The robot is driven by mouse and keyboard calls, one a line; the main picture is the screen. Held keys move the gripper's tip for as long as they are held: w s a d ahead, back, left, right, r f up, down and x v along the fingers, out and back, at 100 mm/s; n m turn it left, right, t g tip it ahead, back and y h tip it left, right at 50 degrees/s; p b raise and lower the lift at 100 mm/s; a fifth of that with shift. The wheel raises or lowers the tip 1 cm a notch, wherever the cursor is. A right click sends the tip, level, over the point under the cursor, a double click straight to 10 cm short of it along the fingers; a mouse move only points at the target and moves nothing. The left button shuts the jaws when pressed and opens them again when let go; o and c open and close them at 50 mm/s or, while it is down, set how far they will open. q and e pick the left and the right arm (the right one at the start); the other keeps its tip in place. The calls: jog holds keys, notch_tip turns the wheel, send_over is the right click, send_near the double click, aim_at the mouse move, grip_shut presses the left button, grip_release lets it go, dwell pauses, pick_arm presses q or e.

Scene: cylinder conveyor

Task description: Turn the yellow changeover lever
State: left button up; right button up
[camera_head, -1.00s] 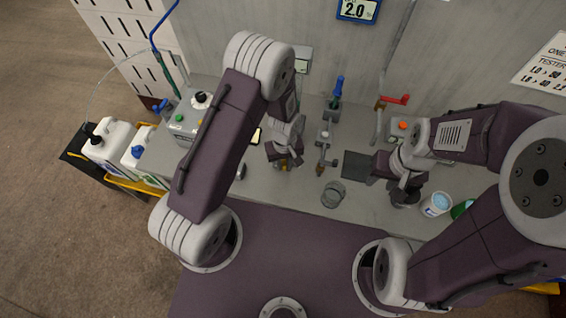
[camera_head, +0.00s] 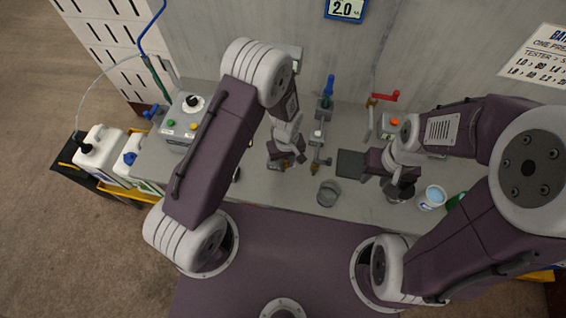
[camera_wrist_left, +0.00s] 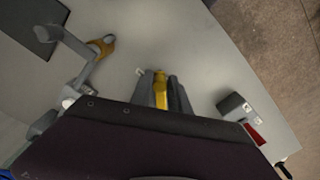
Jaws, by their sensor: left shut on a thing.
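The yellow changeover lever (camera_wrist_left: 160,91) shows in the left wrist view as a short yellow bar between my left gripper's grey fingers. My left gripper (camera_wrist_left: 160,90) is shut on it, low over the grey bench. In the head view my left gripper (camera_head: 287,164) is left of the bench's middle, and its own wrist hides most of the lever. My right gripper (camera_head: 398,188) is on the right side of the bench, beside a dark round object; its fingers are too unclear to tell open from shut.
A blue-handled fixture (camera_head: 327,90) and a red-handled crank (camera_head: 385,97) stand behind. A control box (camera_head: 184,122) is left, a white cup (camera_head: 433,197) right.

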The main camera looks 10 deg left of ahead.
pick_arm(q)
jog(key=shift+w+d, duration=0.15)
jog(key=shift+w, duration=0.1)
jog(key=shift+o, duration=0.7)
jog(key=shift+w+d+r, duration=0.1)
jog(key=shift+w+d, duration=0.35)
jog(key=shift+w, duration=0.15)
jog(key=shift+o, duration=0.5)
jog(key=shift+w+d, duration=0.3)
jog(key=shift+w, duration=0.3)
jog(key=o, duration=1.6)
jog(key=shift+a, duration=0.2)
jog(key=shift+s, duration=0.1)
